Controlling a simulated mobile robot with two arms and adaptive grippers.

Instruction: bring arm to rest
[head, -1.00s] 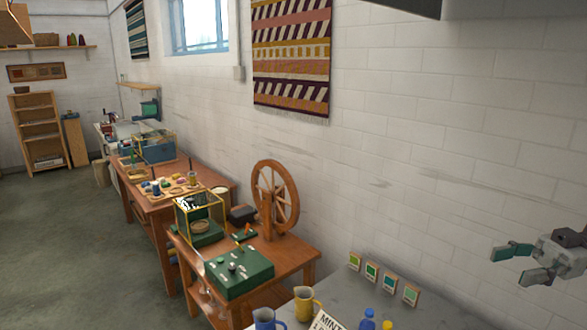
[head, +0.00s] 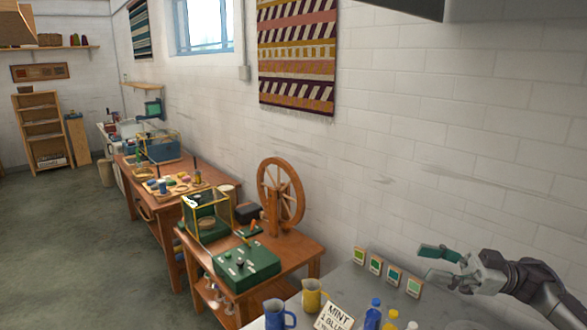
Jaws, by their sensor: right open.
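My right gripper (head: 432,266) is open and empty, with green fingertips spread apart. It comes in from the right and shows in front of the white brick wall, above the right part of the grey table (head: 345,285). In the picture its fingers are close to the small colour cards on that table; I cannot tell the exact gap. My left gripper is not in view.
The grey table holds a blue jug (head: 279,315), a yellow jug (head: 313,296), a MINT sign (head: 334,318), several bottles and several colour cards (head: 394,276). A spinning wheel (head: 282,195) and a green box (head: 246,263) stand on a wooden table. Floor at left is clear.

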